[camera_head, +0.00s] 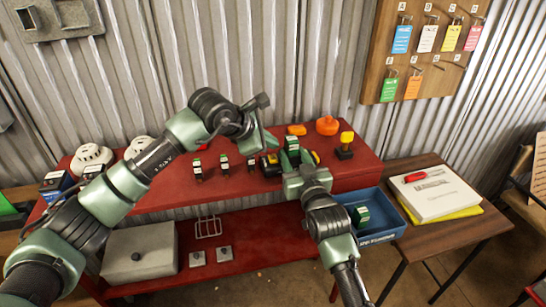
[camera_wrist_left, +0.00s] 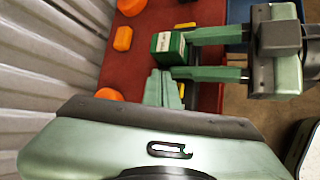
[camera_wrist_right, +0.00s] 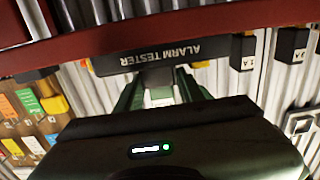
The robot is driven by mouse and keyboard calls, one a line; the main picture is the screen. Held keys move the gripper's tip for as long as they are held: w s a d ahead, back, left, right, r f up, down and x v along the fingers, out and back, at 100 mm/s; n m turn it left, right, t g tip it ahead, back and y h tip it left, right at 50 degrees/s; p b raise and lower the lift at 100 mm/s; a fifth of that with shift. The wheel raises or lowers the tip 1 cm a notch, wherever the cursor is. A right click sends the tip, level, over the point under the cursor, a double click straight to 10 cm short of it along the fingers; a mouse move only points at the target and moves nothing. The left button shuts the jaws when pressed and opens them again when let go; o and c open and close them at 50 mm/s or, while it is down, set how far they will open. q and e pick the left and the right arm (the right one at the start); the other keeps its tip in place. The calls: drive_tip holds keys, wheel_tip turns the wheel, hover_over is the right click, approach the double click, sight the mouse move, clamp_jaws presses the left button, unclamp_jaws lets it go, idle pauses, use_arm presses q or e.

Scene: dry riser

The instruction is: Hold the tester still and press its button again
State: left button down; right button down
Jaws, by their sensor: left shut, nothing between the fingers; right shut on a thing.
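The alarm tester (camera_head: 270,166) is a dark unit with yellow parts on the red bench, partly hidden by my grippers. Its lettered front (camera_wrist_right: 160,53) shows upside down in the right wrist view. A green block with a white label (camera_wrist_left: 168,45) stands at the tester; it also shows in the head view (camera_head: 292,144). My right gripper (camera_wrist_left: 180,54) is shut on this block, from the bench's front side. My left gripper (camera_head: 272,146) is shut and empty, its fingertips (camera_wrist_left: 166,88) close beside the block. Contact and the tester's button cannot be made out.
Orange items (camera_head: 327,125) and a yellow-topped item (camera_head: 346,142) stand behind and right. A blue tray (camera_head: 385,228) holds another green block (camera_head: 361,216). The corrugated wall is close behind.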

sight(276, 156)
use_arm(q)
drive_tip(key=shift+f, duration=0.6)
use_arm(e)
drive_tip(key=shift+f, duration=0.1)
use_arm(q)
drive_tip(key=shift+f, duration=0.1)
idle(1.5)
drive_tip(key=shift+f, duration=0.35)
idle(0.4)
drive_tip(key=shift+s+f, duration=0.15)
drive_tip(key=shift+f, duration=0.65)
use_arm(e)
drive_tip(key=shift+s+a+r, duration=0.1)
drive_tip(key=shift+a+r, duration=0.05)
drive_tip(key=shift+r, duration=0.05)
use_arm(q)
drive_tip(key=shift+r, duration=0.1)
